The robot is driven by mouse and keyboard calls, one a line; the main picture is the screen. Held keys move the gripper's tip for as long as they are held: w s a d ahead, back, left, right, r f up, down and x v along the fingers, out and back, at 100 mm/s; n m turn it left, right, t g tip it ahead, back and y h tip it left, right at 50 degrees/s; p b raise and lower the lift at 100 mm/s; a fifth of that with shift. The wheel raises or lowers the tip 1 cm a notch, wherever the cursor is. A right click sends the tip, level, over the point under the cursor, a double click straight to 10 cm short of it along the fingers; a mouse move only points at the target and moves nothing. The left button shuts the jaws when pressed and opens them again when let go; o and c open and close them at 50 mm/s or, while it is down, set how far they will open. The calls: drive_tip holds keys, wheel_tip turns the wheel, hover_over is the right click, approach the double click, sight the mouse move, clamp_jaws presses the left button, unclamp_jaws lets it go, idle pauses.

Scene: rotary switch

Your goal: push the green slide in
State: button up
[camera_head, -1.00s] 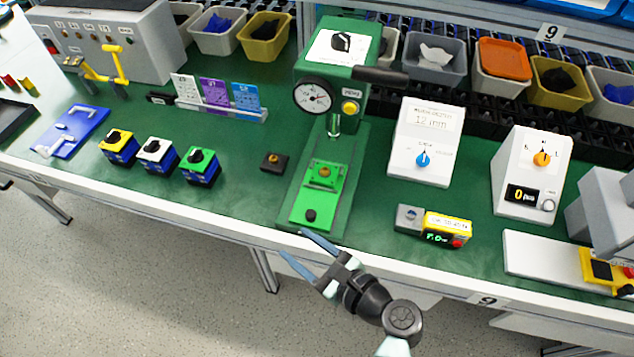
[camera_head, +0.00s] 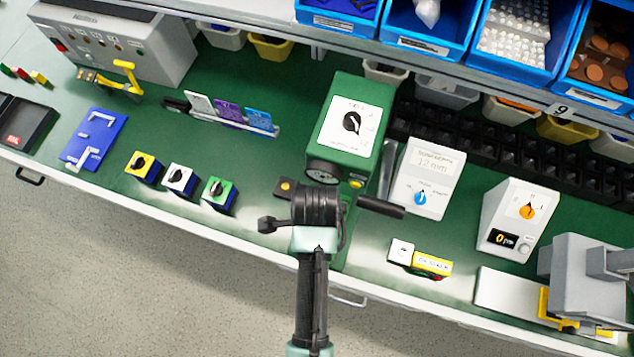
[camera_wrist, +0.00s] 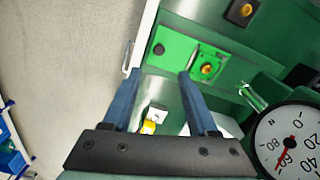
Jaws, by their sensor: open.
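The green slide (camera_wrist: 176,44) shows in the wrist view as a bright green plate with a black knob (camera_wrist: 158,49) near its outer end, and a fixture with a brass-coloured centre (camera_wrist: 207,68) at the other. It lies in the base of the green press (camera_head: 350,118). My gripper (camera_wrist: 160,74) is open and empty, its two blue fingers apart and pointing towards the slide. The knob appears beyond and between the fingertips; I cannot tell the remaining distance. In the head view, my wrist and arm hide the slide and the fingers.
The press's dial gauge (camera_wrist: 288,140) is close on the right in the wrist view.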

wheel_tip(320, 180, down, 13)
drive_tip(key=shift+s+r, duration=0.1)
drive_tip(key=shift+r, duration=0.1)
idle(0.3)
clamp_jaws()
idle(1.4)
